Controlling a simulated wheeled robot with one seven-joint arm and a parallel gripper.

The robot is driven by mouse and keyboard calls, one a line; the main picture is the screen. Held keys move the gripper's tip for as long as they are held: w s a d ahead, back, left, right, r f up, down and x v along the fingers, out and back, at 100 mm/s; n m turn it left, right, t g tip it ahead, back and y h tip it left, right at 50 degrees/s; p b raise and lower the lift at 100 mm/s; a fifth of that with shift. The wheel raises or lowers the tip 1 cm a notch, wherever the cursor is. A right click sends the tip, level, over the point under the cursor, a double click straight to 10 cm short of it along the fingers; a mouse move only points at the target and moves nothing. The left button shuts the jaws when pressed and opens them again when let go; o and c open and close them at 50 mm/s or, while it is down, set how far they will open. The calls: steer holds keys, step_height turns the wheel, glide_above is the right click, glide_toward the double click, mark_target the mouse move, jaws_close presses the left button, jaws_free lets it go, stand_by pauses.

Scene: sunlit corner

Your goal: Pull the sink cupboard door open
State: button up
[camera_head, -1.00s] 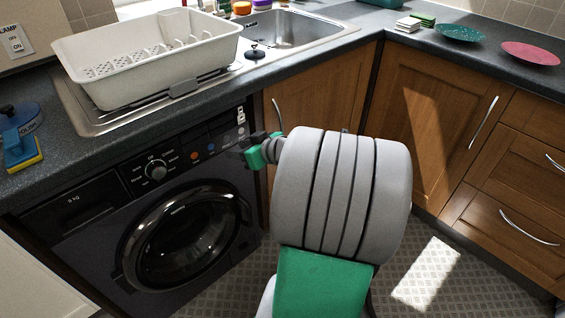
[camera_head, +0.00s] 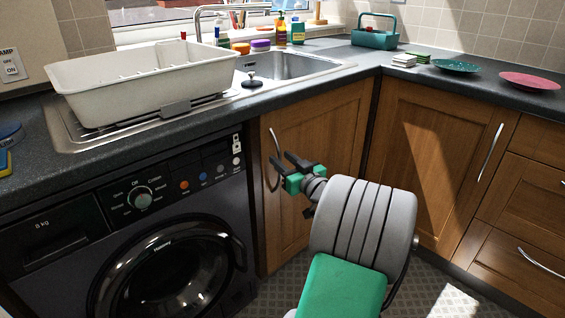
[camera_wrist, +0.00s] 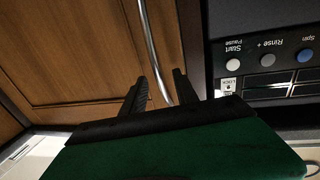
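The sink cupboard door (camera_head: 318,150) is a brown wooden panel below the sink, right of the washing machine, and looks closed. Its curved metal handle (camera_head: 273,146) is near the door's left edge. My gripper (camera_head: 284,163) is in front of the door at the handle. In the wrist view, the dark fingers of my gripper (camera_wrist: 163,88) are apart, and the handle (camera_wrist: 153,52) runs down into the gap between them. I cannot tell whether the fingers touch it. The door's wood panel (camera_wrist: 65,50) fills the left of the wrist view.
The washing machine (camera_head: 75,243) stands close on the left, its buttons beside my fingers in the wrist view. The worktop (camera_head: 330,76) overhangs the door. Another cupboard door (camera_head: 428,150) and drawers (camera_head: 515,262) are at right. Patterned floor (camera_head: 425,290) is clear there.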

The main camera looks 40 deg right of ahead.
jaws_close()
steer(key=shift+a, duration=0.1)
stand_by(1.2)
